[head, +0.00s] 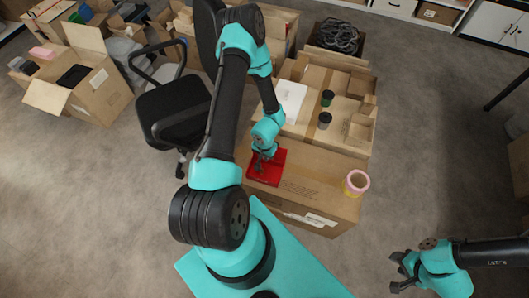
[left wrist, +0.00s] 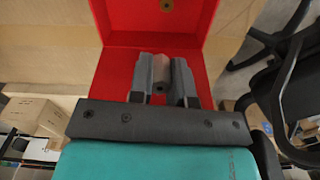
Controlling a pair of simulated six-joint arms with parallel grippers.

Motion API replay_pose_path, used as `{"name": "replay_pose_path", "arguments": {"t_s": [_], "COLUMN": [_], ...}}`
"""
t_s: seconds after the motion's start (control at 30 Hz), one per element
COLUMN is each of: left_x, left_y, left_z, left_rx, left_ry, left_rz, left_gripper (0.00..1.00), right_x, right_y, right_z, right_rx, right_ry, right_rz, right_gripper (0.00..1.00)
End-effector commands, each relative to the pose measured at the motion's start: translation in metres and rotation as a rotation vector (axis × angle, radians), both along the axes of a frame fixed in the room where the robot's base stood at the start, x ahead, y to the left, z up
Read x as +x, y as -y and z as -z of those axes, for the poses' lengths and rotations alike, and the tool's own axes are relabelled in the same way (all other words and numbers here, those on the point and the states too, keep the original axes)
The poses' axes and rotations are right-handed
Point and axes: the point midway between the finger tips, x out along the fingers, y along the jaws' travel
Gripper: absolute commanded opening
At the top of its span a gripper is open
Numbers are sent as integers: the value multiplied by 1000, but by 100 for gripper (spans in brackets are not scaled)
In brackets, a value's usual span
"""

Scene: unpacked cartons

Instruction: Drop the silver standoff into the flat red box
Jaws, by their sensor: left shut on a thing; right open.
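The flat red box (head: 271,177) lies on the large cardboard carton near its front left. It fills the upper middle of the left wrist view (left wrist: 125,45). My left gripper (head: 261,166) points down over the red box, and in the left wrist view its two fingers (left wrist: 161,80) are shut on a small grey piece, the silver standoff (left wrist: 161,72). Most of the standoff is hidden between the fingers. I cannot tell how high it is above the box floor. My right gripper (head: 397,272) is open and empty, low at the right, away from the carton.
On the carton are a pink and yellow tape roll (head: 356,183), a green-topped cup (head: 327,98), a dark-topped cup (head: 324,120) and a white sheet (head: 291,101). A black chair (head: 174,110) stands left of the carton.

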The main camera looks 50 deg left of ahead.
Motion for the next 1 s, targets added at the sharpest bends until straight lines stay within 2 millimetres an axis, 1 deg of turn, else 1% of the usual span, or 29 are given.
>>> {"name": "replay_pose_path", "arguments": {"t_s": [0.1, 0.3, 0.63, 0.67, 0.93, 0.97, 1.0], "left_x": [0, 0, 0, 0, 0, 0, 0], "left_y": [0, 0, 0, 0, 0, 0, 0], "left_z": [14, 27, 30, 30, 30, 30, 30], "left_rx": [-1, -1, 0, 0, 0, 0, 0], "left_ry": [-1, 0, 1, 1, 1, 1, 1], "left_rz": [0, 0, 1, 1, 1, 1, 1], "left_gripper": [0, 0, 0, 19, 45, 48, 48], "right_x": [0, 0, 0, 0, 0, 0, 0], "right_y": [0, 0, 0, 0, 0, 0, 0], "right_z": [0, 0, 0, 0, 0, 0, 0], "right_rx": [0, 0, 0, 0, 0, 0, 0], "right_ry": [0, 0, 0, 0, 0, 0, 0], "right_rz": [0, 0, 0, 0, 0, 0, 0], "right_gripper": [43, 43, 43, 43, 43, 43, 43]}}
